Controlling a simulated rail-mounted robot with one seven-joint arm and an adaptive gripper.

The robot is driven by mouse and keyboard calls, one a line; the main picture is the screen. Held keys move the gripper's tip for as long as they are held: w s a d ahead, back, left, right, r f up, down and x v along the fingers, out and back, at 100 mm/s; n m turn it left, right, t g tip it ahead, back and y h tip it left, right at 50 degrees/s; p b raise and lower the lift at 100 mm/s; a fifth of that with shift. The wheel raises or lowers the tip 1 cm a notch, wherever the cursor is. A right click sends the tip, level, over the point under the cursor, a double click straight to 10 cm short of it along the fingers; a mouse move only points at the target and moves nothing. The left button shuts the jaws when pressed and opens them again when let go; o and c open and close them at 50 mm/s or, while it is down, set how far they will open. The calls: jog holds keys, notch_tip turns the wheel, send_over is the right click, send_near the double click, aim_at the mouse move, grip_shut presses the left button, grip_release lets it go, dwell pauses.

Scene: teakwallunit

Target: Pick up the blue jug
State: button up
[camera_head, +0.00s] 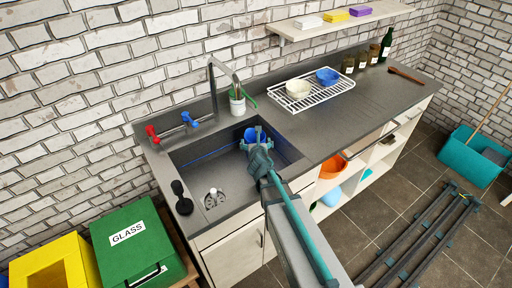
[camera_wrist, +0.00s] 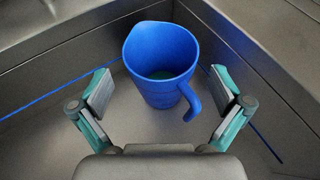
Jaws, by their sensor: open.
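The blue jug (camera_wrist: 163,82) stands upright in the corner of the sink, with its spout at the upper left and its handle at the lower right in the wrist view. It also shows in the head view (camera_head: 250,134), partly hidden by my gripper. My gripper (camera_wrist: 165,92) is open, with one finger to the left of the jug and one to the right. The right finger is close to the handle. No contact with the jug is visible. In the head view my gripper (camera_head: 258,143) is inside the sink.
Sink walls (camera_wrist: 265,70) rise close behind and right of the jug. The tap (camera_head: 226,70) and a plant pot (camera_head: 237,101) stand at the sink's back edge. A white rack (camera_head: 313,92) with two bowls sits on the counter to the right. A drain (camera_head: 213,198) lies left in the sink.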

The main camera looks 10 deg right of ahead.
aim_at(255, 136)
jog(key=x, duration=0.5)
jog(key=shift+w+p, duration=0.35)
jog(key=shift+p, duration=0.05)
jog(key=shift+d, duration=0.1)
jog(key=c, duration=1.4)
jog(key=shift+c, duration=0.2)
jog(key=shift+r, duration=0.15)
